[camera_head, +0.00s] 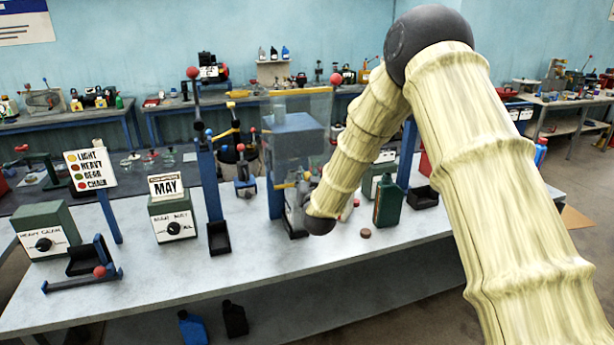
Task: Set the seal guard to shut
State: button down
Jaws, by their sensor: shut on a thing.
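A clear, box-like guard (318,104) stands over the machine at the middle of the white bench; I take it to be the seal guard. A grey-blue block (290,140) shows through it, and yellow bars show near its lower edge. My gripper (297,200) is low at the front of this machine, just below the clear panel. It is shut on a part there, seemingly of the guard. My pale, ribbed arm comes down from the right, and its wrist hides part of the jaws and the exact contact.
A green bottle (387,203) and a small brown cap (365,233) stand right of my wrist. Left are a blue lever post (210,185), the MAY box (173,222), a colour sign (90,170) and a dial box (45,235). The bench's front strip is mostly clear.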

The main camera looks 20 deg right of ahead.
notch_tip(320, 180, down, 24)
jog(key=b, duration=1.5)
jog(key=shift+r+b, duration=0.15)
jog(key=shift+b, duration=0.2)
jog(key=shift+s, duration=0.1)
jog(key=c, duration=1)
grip_release()
jog(key=shift+c, duration=0.2)
jog(key=s+a, duration=0.2)
jog(key=s, duration=0.9)
jog(key=shift+s, duration=0.4)
